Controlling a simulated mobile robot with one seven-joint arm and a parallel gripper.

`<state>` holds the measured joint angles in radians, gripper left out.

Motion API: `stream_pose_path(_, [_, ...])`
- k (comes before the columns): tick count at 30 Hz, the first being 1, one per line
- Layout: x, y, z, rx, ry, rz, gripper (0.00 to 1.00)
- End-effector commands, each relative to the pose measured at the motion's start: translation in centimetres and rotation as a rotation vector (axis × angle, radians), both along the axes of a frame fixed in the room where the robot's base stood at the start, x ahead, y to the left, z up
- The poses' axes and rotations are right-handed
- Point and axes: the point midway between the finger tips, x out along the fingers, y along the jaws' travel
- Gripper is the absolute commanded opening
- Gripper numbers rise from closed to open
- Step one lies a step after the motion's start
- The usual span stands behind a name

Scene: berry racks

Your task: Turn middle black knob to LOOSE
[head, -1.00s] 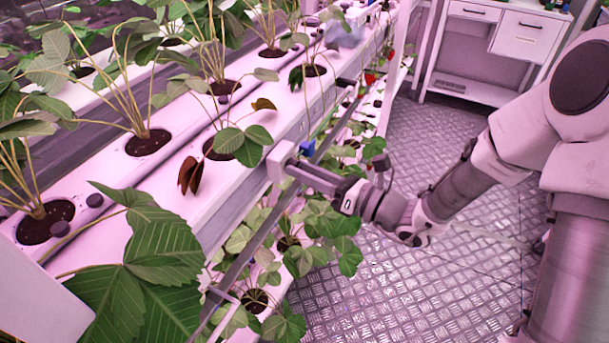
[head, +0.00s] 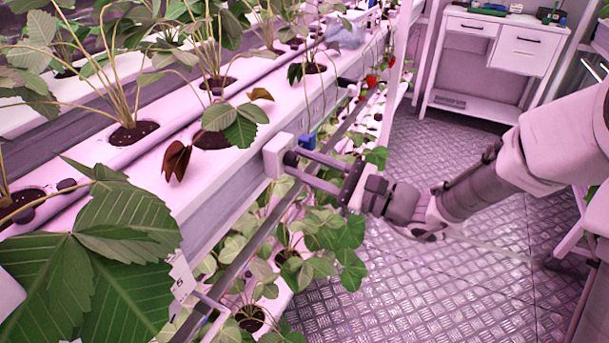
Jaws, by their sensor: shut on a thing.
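A black knob (head: 289,158) sits on a white block (head: 273,157) on the side of the white planting channel. My gripper (head: 292,164) reaches it from the right, with its two long fingers on either side of the knob. It is shut on the knob, which the fingertips partly hide. Any LOOSE marking is not readable here. Another black knob (head: 346,82) sticks out farther along the same channel side, apart from my gripper.
Strawberry plants stand in the channel, with a large leaf (head: 120,225) close at the lower left. A lower row of plants (head: 320,240) hangs below my gripper. The metal floor (head: 430,270) to the right is clear. A white desk (head: 495,60) stands behind.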

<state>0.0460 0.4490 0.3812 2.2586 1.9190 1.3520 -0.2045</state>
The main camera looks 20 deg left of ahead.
Motion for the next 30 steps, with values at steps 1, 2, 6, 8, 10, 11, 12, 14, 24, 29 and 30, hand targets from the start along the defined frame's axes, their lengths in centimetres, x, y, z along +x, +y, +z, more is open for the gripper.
stream_pose_path(1, [0.03,-0.02,-0.48,-0.004,-0.041,0.0,0.0])
stream_pose_path(2, [0.04,-0.03,-0.47,-0.006,-0.065,0.0,0.0])
stream_pose_path(6, [0.09,-0.03,-0.4,-0.014,-0.164,-0.001,0.0])
stream_pose_path(8, [0.1,-0.03,-0.34,-0.017,-0.199,-0.001,0.0])
stream_pose_path(10, [0.09,-0.03,-0.3,-0.02,-0.234,-0.001,0.0])
stream_pose_path(11, [0.09,-0.03,-0.29,-0.022,-0.248,0.0,0.0])
stream_pose_path(12, [0.09,-0.03,-0.28,-0.023,-0.264,0.0,0.0])
stream_pose_path(14, [0.09,-0.03,-0.24,-0.025,-0.285,0.0,0.0])
stream_pose_path(24, [0.12,-0.03,-0.04,-0.029,-0.333,0.0,0.0])
stream_pose_path(29, [0.12,-0.03,-0.02,-0.03,-0.334,-0.001,0.0])
stream_pose_path(30, [0.12,-0.03,-0.02,-0.03,-0.334,-0.001,0.0])
